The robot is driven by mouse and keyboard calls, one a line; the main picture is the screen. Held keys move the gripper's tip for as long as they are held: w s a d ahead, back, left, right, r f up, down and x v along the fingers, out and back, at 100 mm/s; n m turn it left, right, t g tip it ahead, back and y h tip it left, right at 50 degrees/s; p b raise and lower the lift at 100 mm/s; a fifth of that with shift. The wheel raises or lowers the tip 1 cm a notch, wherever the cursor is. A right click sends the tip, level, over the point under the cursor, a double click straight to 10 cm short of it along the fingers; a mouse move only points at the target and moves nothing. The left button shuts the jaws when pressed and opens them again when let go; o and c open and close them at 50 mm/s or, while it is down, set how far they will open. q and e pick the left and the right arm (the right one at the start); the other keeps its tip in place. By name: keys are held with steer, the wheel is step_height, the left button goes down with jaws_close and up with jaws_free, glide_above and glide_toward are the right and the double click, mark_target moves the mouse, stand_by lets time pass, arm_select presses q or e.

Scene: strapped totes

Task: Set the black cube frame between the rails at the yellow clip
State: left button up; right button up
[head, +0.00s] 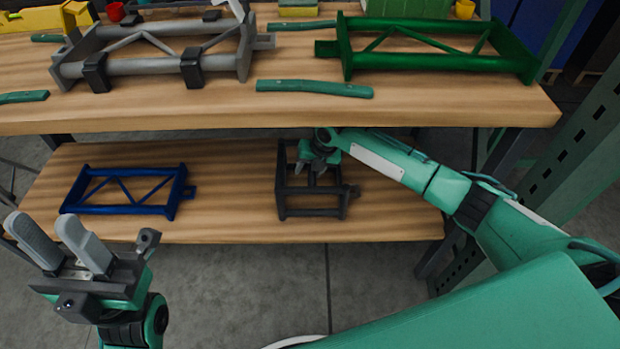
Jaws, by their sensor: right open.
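The black cube frame (312,212) stands on the lower wooden shelf, right of its middle. My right gripper (317,168) reaches down over it from the right. Its fingers are open at the top of the frame, and I cannot tell whether they touch it. My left gripper (42,222) is open and empty at the lower left, in front of the shelf. Short teal rails lie on the upper tabletop, one near the middle (314,88) and one at the left edge (22,97). A yellow piece (38,20) shows at the upper left; I cannot tell if it is the clip.
A grey frame (150,67) with black straps sits on the upper tabletop (440,110), left of a green frame (435,62). A blue frame (125,209) lies on the lower shelf's left. The upper tabletop overhangs the lower shelf. A green post stands at right.

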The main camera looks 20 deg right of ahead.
steer(key=shift+f, duration=0.15)
jaws_close()
stand_by(0.4)
stand_by(1.0)
